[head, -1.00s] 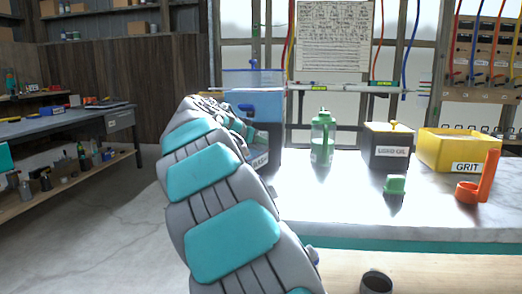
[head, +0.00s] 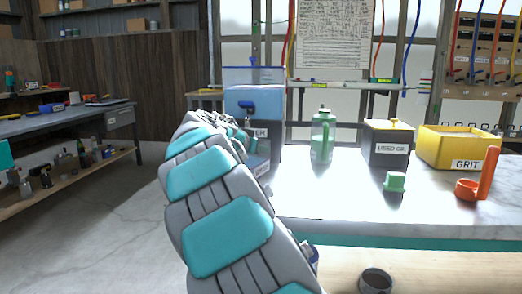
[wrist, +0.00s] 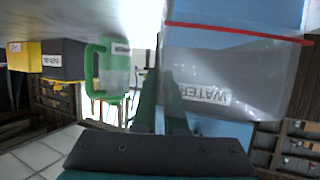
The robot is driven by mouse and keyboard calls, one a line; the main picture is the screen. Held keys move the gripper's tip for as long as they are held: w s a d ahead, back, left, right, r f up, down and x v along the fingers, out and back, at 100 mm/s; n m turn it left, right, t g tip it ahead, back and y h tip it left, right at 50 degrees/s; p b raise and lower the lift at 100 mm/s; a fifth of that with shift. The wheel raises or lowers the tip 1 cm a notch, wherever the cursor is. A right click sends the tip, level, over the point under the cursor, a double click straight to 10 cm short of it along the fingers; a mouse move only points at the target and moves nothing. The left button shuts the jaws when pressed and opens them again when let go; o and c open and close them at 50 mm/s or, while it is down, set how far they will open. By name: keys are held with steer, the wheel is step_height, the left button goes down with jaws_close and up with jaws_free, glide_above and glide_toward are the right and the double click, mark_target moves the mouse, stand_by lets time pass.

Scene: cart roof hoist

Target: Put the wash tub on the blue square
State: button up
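I cannot make out a wash tub or a blue square for certain in either view. A clear and blue water container (head: 256,98) stands at the bench's left end, and its WATER label shows in the wrist view (wrist: 225,80). A small blue handle-like piece (head: 245,107) shows against its front. My gripper (wrist: 162,100) is close to the container, with its fingers pointing towards it. In the head view my arm hides most of the gripper, and I cannot see whether it holds anything.
A dark cup (head: 376,280) stands lower in front. Open floor (head: 90,220) lies left.

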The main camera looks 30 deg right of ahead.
steer(key=o, duration=0.4)
steer(key=shift+r, duration=0.1)
steer(key=shift+r, duration=0.1)
steer(key=b+v, duration=0.1)
steer(key=v, duration=1.1)
